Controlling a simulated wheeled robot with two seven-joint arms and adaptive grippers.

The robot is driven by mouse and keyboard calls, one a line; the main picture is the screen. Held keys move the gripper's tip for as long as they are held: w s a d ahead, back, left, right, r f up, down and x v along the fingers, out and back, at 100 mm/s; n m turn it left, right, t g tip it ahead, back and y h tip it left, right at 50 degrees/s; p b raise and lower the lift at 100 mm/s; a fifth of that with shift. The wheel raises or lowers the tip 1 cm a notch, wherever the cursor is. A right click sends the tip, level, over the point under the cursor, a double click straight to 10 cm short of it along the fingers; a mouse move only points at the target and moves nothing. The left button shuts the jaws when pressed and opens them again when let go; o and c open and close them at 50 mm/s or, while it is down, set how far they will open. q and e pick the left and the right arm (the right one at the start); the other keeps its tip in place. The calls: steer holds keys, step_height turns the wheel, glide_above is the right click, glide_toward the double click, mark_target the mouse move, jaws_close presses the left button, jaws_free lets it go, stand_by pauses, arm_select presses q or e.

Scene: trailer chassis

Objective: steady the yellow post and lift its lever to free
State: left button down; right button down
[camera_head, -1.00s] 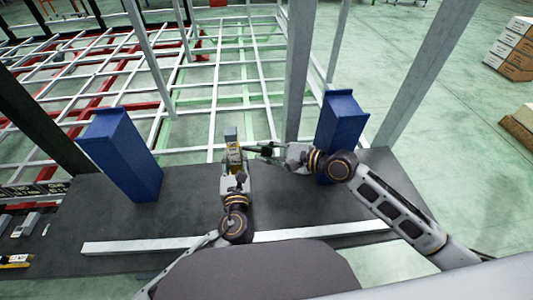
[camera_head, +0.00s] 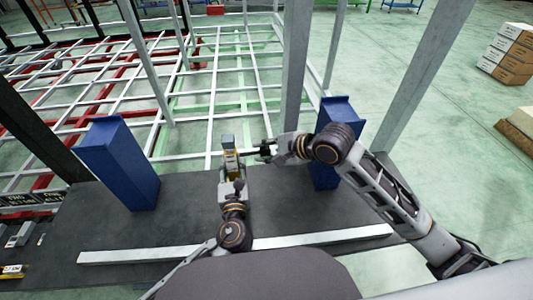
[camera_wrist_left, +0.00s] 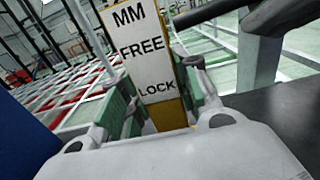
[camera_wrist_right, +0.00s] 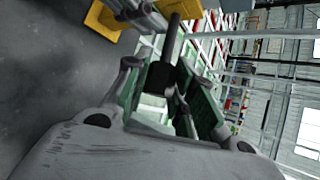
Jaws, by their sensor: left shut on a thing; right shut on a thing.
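The yellow post (camera_head: 230,160) stands upright at the far edge of the dark platform. Its white plate (camera_wrist_left: 148,52) reads "MM", "FREE" and "LOCK" in the left wrist view. My left gripper (camera_head: 231,176) is shut on the post from the near side, a finger on each side of it (camera_wrist_left: 160,108). My right gripper (camera_head: 264,150) comes from the right and is shut on the dark lever (camera_wrist_right: 173,40), which reaches out from the post's yellow part (camera_wrist_right: 188,8). The lever's position against the plate's words cannot be read.
Two blue boxes (camera_head: 120,165) and (camera_head: 325,170) stand left and right of the post. A pale bar (camera_head: 150,255) lies across the platform (camera_head: 90,220) nearer me. Grey uprights (camera_head: 295,75) and the chassis grid (camera_head: 215,80) rise beyond the post.

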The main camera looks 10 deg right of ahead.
mark_target(262, 148)
steer(key=shift+a+r+n+g+h, duration=0.1)
steer(key=shift+a+r+n+h, duration=0.15)
steer(key=shift+r+h, duration=0.35)
steer(key=shift+a+r+n+g+h, duration=0.1)
steer(key=shift+a+r+n+h, duration=0.1)
steer(key=shift+r+h, duration=0.4)
steer(key=shift+a+r+n+g+h, duration=0.1)
steer(key=shift+a+r+n+h, duration=0.15)
steer(key=shift+h, duration=0.55)
steer(key=shift+a+r+n+h, duration=0.25)
steer(key=shift+r+h, duration=0.15)
steer(key=shift+h, duration=0.3)
steer(key=shift+a+r+n+h, duration=0.15)
steer(key=shift+a+r+h, duration=0.15)
steer(key=shift+h, duration=0.4)
steer(key=shift+r, duration=0.1)
steer(key=c, duration=1.2)
jaws_free()
steer(key=shift+o, duration=0.2)
steer(key=shift+d, duration=0.1)
steer(key=shift+r, duration=0.2)
steer(key=a+v, duration=0.1)
steer(key=v, duration=1)
steer(key=shift+s+d+r, duration=0.15)
steer(key=shift+d+r, duration=0.15)
steer(key=shift+d, duration=0.15)
